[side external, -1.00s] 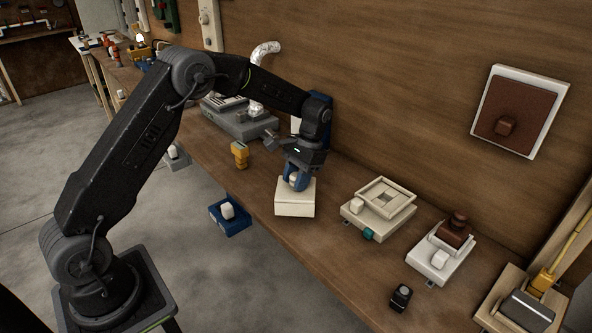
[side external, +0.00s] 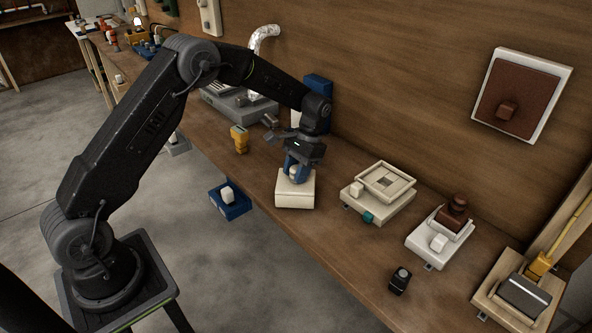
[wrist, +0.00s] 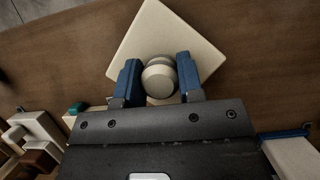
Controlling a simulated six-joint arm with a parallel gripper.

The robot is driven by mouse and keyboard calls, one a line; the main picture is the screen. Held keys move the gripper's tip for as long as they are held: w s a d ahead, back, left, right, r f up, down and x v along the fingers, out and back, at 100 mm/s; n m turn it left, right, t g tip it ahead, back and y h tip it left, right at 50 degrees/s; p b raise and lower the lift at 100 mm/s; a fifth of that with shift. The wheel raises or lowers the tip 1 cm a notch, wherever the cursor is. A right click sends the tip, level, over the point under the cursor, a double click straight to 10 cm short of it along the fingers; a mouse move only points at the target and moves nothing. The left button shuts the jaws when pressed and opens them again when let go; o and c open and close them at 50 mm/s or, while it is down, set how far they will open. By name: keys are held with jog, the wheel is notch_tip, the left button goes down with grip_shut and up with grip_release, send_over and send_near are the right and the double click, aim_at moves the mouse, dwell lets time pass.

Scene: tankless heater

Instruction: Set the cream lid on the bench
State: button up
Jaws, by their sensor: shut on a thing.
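The cream lid (side external: 295,192) is a square block-like cover with a round cream knob. It is at the front part of the wooden bench (side external: 330,235), and I cannot tell whether it touches the bench top. In the wrist view the lid (wrist: 190,30) lies beyond the fingers, turned at an angle. My gripper (side external: 294,172) is above the lid with its blue fingers on either side of the knob. The wrist view shows my gripper (wrist: 158,80) shut on that knob (wrist: 159,76).
An open cream box (side external: 378,199) with a teal part stands right of the lid. Beyond it are a white unit with a brown knob (side external: 440,235) and a small black object (side external: 400,280). A yellow object (side external: 239,139) stands to the left.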

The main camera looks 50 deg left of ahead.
jog(key=shift+f, duration=0.45)
jog(key=o, duration=1.2)
jog(key=shift+c, duration=0.2)
jog(key=v, duration=1.4)
jog(key=shift+s, duration=0.1)
